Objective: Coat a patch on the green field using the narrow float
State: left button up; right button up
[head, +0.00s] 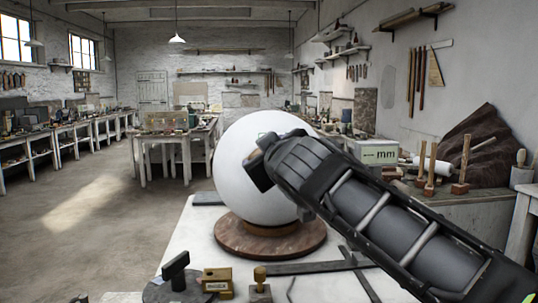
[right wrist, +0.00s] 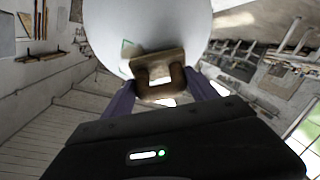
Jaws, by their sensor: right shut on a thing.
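A large white plaster sphere (head: 238,185) rests on a round wooden base (head: 270,238) on the white table. My right gripper (right wrist: 162,92) is shut on a tan float with a looped handle (right wrist: 160,62), held at the sphere. I cannot tell whether the float touches the surface or is the narrow one. My gripper and arm hide part of the sphere. My left gripper is out of view.
Near the table's front lie a black-handled tool (head: 175,268), a brass-coloured block (head: 217,281) and a small knobbed tool (head: 260,291). Dark flat bars (head: 318,267) lie right of them. Wooden-handled tools (head: 431,170) stand on the right bench. Floor at left is clear.

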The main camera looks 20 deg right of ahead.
jog(key=shift+a, duration=0.1)
jog(key=shift+w+a+f+b, duration=0.1)
jog(key=shift+a+f+b, duration=0.25)
jog(key=shift+b, duration=0.1)
jog(key=shift+r, duration=0.15)
jog(key=shift+d+r, duration=0.15)
jog(key=shift+d, duration=0.05)
jog(key=shift+d+r+p, duration=0.35)
jog(key=shift+d+p, duration=0.1)
jog(key=shift+d, duration=0.3)
jog(key=shift+d+r+p, duration=0.25)
jog(key=shift+d+r, duration=0.05)
jog(key=shift+d, duration=0.2)
jog(key=shift+d+r+p, duration=0.2)
jog(key=shift+d+r, duration=0.05)
jog(key=shift+d, duration=0.2)
